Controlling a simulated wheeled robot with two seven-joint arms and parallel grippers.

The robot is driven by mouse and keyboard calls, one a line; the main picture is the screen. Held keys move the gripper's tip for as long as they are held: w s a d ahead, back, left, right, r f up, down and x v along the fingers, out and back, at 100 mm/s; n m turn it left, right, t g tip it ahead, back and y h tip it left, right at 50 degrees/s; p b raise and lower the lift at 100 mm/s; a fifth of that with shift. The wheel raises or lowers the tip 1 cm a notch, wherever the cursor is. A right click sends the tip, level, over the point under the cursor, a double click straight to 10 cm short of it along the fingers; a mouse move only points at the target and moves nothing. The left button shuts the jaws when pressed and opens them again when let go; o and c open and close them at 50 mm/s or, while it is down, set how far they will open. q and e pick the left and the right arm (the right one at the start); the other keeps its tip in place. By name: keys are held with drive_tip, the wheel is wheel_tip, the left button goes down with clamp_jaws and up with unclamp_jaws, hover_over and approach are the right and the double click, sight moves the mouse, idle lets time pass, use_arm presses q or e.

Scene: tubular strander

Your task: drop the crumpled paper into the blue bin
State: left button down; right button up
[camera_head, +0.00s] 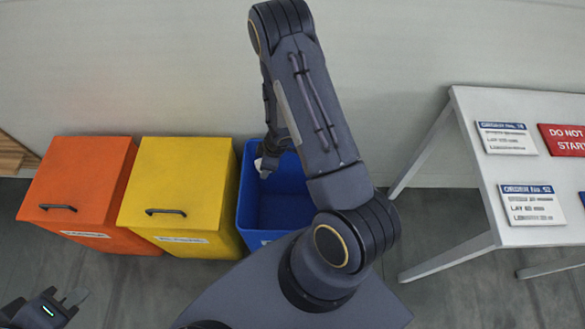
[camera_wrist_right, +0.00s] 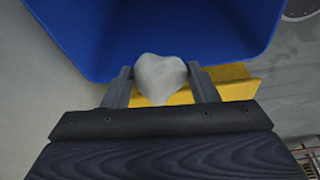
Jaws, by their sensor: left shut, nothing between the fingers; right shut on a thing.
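The crumpled paper (camera_wrist_right: 160,78) is a pale grey-white lump between the fingers of my right gripper (camera_wrist_right: 162,88) in the right wrist view. That gripper is shut on it. In the head view the paper (camera_head: 264,168) shows as a small white patch at the left side of the blue bin's opening, and my right arm hides most of the gripper. The blue bin (camera_head: 252,212) is open-topped, and its blue wall (camera_wrist_right: 120,45) fills the top of the wrist view. My left gripper (camera_head: 70,300) is shut and empty at the lower left of the head view, far from the bin.
A yellow bin (camera_head: 178,190) with a closed lid stands just left of the blue bin, and an orange bin (camera_head: 80,190) with a closed lid stands left of that. A white table (camera_head: 470,110) with signs stands at the right. A wall is behind the bins.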

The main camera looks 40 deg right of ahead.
drive_tip(key=s+d+f+n+g+y, duration=0.1)
drive_tip(key=s+d+f+n+g, duration=0.15)
drive_tip(key=s+d+n, duration=0.35)
wheel_tip(320, 180, down, 35)
drive_tip(key=n+b, duration=0.1)
drive_tip(key=b, duration=3.8)
drive_tip(key=shift+w+f+t, duration=0.15)
drive_tip(key=shift+w+t, duration=0.2)
drive_tip(key=shift+a, duration=0.1)
drive_tip(key=o, duration=1)
drive_tip(key=shift+o, duration=0.2)
drive_tip(key=p+v, duration=0.5)
drive_tip(key=v, duration=0.2)
drive_tip(key=shift+r, duration=0.4)
